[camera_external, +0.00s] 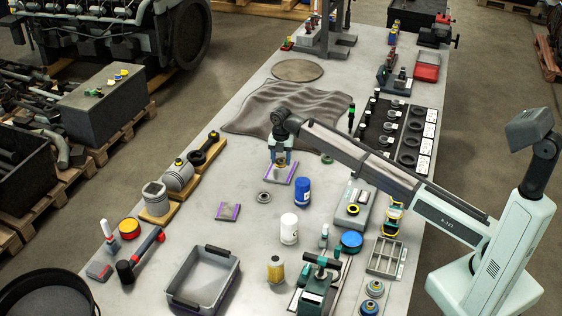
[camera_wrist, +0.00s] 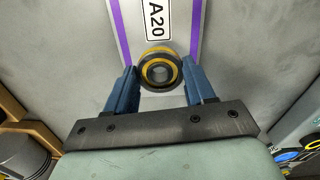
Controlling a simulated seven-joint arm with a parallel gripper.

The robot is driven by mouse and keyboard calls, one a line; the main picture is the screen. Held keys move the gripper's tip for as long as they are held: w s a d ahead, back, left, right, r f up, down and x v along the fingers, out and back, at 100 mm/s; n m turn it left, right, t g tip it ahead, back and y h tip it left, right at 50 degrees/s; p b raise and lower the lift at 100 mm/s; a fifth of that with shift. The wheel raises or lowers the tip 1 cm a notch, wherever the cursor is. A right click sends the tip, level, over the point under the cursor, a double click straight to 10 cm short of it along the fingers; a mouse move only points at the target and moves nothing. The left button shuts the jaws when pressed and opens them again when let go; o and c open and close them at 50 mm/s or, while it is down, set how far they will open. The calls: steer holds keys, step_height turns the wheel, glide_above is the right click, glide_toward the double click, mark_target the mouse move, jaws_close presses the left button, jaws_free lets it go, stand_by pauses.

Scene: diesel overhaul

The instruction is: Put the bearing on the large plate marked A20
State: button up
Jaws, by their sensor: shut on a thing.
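The large plate (camera_wrist: 180,36) has purple side strips and an A20 label in the wrist view. In the external view it lies flat on the bench below my gripper (camera_external: 281,162), mostly visible at its lower edge (camera_external: 278,179). The bearing (camera_wrist: 159,69), a dark ring with a yellow band, is between the two blue fingers of my gripper (camera_wrist: 159,84) in the wrist view. My gripper is shut on it, over the lower part of the plate, below the label. I cannot tell whether the bearing touches the plate.
A smaller purple-edged plate (camera_external: 228,211) and a loose ring (camera_external: 264,197) lie nearby on the bench. A blue can (camera_external: 302,191) and a white can (camera_external: 289,228) stand to the lower right. A crumpled grey cloth (camera_external: 262,108) lies behind; a green ring (camera_external: 327,158) is at right.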

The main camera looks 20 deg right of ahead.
mark_target(281, 161)
steer(key=shift+f, duration=1.2)
steer(key=shift+f, duration=0.15)
steer(key=o, duration=1.2)
steer(key=shift+c, duration=0.2)
step_height(281, 161, up, 12)
steer(key=shift+o, duration=0.2)
